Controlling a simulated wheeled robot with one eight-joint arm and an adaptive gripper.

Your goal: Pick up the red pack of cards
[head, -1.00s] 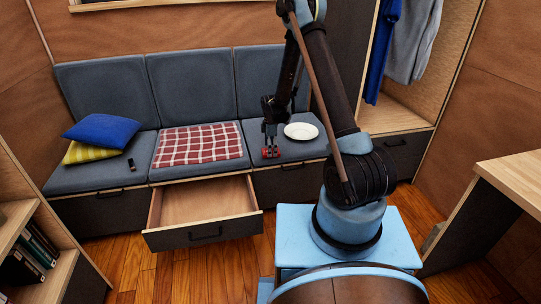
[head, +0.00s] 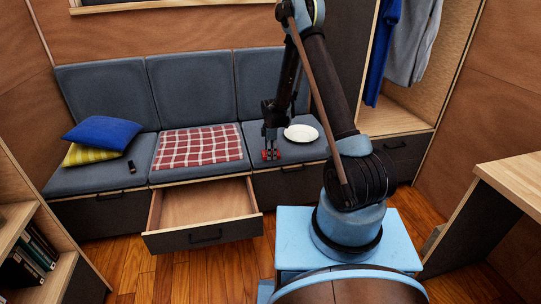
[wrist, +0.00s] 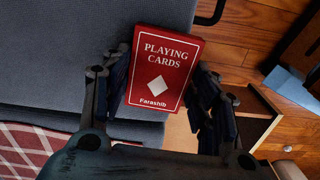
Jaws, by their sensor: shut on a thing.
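The red pack of cards (wrist: 162,68) lies between the two fingers of my gripper (wrist: 160,100) in the wrist view, its "PLAYING CARDS" face toward the camera. A finger presses on each side of it. In the head view my gripper (head: 271,148) points down at the front edge of the right seat cushion (head: 300,150). The pack shows there only as a small red patch (head: 271,154) at the fingertips. I cannot tell whether the pack touches the cushion.
A white plate (head: 301,133) sits on the cushion just right of my gripper. An open, empty drawer (head: 205,200) juts out below the middle seat, which bears a checked cloth (head: 199,147). Blue (head: 102,132) and yellow (head: 92,153) pillows and a dark remote (head: 132,166) lie at left.

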